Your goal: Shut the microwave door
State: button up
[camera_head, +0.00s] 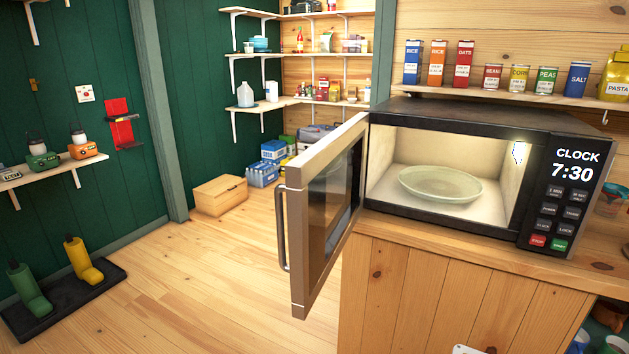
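The microwave (460,120) stands on a wooden cabinet at the right, its lit inside facing me. Its door (297,240) hangs wide open, swung out toward me on the left side, past the cabinet's front edge. A vertical bar handle (281,228) is on the door's left, outer face. A pale round plate (440,186) lies inside the microwave. The control panel (567,195) at the right shows "CLOCK 7:30". My gripper is not clearly seen; only a small white piece shows at the bottom edge, and I cannot tell what it is.
The wooden cabinet (430,295) fills the lower right. A shelf (520,97) with boxes and cans hangs above the microwave. The wooden floor (200,290) left of the door is clear. A black tray with boots (65,295) lies at the left, and a wooden box (220,194) sits farther back.

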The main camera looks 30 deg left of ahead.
aim_at(324, 186)
jog(key=j, duration=1.15)
jog(key=k+j, duration=0.15)
jog(key=j, duration=1)
jog(key=k+j, duration=0.15)
jog(key=k, duration=0.7)
jog(key=l+u, duration=0.05)
